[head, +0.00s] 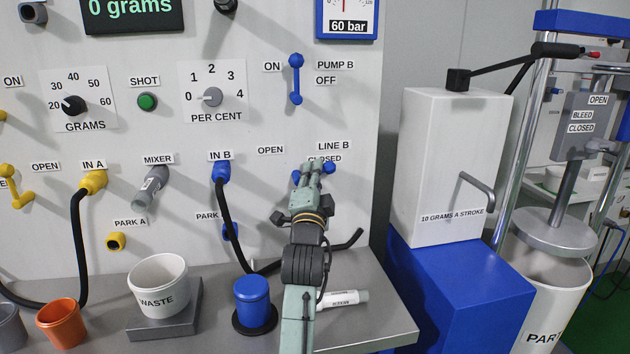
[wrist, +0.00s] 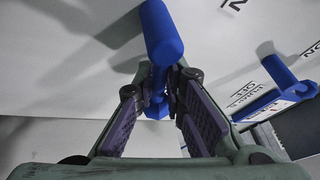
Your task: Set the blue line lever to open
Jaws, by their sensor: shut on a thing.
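The blue LINE B lever (head: 330,167) is on the panel at the lower right in the head view. A blue end shows under the CLOSED label, and another blue part shows to the left of my fingers; my gripper hides its middle. My gripper (head: 312,170) is in front of it with its fingers shut on it. In the wrist view, the blue lever (wrist: 162,35) runs down between the two finger pads (wrist: 157,108), its cylindrical handle end at the top. The OPEN label (head: 270,150) is to the left of the lever.
The blue PUMP B lever (head: 295,78) is above. The IN B plug (head: 221,172) and its black hose are to the left. A blue pot (head: 253,303), a white marker (head: 343,299) and a waste cup (head: 158,285) stand or lie on the bench below. A white pump box (head: 440,150) is to the right.

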